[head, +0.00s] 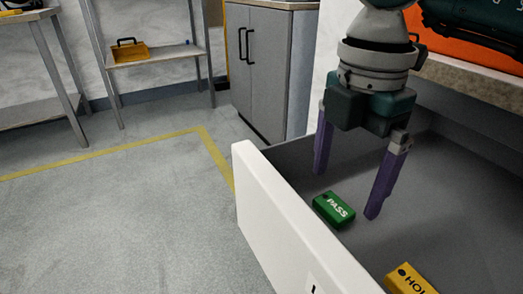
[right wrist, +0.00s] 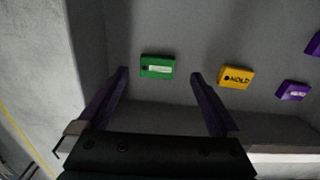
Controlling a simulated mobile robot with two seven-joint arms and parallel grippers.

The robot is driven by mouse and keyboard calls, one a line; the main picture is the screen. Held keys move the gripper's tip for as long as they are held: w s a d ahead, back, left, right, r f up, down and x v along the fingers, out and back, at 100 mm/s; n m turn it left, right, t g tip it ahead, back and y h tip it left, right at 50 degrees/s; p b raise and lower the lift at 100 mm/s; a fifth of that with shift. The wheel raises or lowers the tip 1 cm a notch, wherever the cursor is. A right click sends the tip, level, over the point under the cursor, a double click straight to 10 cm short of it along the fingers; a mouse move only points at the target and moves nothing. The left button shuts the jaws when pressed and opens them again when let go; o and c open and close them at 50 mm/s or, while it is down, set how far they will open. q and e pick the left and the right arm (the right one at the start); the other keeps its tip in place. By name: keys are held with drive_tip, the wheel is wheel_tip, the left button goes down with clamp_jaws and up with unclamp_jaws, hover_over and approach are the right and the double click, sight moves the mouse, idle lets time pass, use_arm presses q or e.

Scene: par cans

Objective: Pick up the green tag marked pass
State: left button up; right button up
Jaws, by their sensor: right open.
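The green tag marked PASS (head: 334,210) lies on the floor of an open drawer, near its white front panel. It also shows in the right wrist view (right wrist: 157,67), ahead of the fingertips and between their lines. My right gripper (head: 347,194) is open and empty, with purple fingers pointing down into the drawer. In the head view the green tag shows between and just below the two fingertips, apart from them. In the right wrist view the open gripper (right wrist: 160,73) has a finger to either side. My left gripper is not in view.
A yellow tag marked HOLD (head: 410,280) lies in the drawer nearer me. A purple tag (right wrist: 293,90) lies beyond it in the right wrist view. The white drawer front (head: 290,230) stands close to the green tag. A grey cabinet (head: 270,70) stands behind.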

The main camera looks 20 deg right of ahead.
sight(337, 204)
drive_tip(key=f, duration=0.2)
drive_tip(key=f+b, duration=0.1)
drive_tip(key=f, duration=0.1)
drive_tip(key=shift+w, duration=0.2)
drive_tip(key=shift+r, duration=0.15)
drive_tip(key=c, duration=1.4)
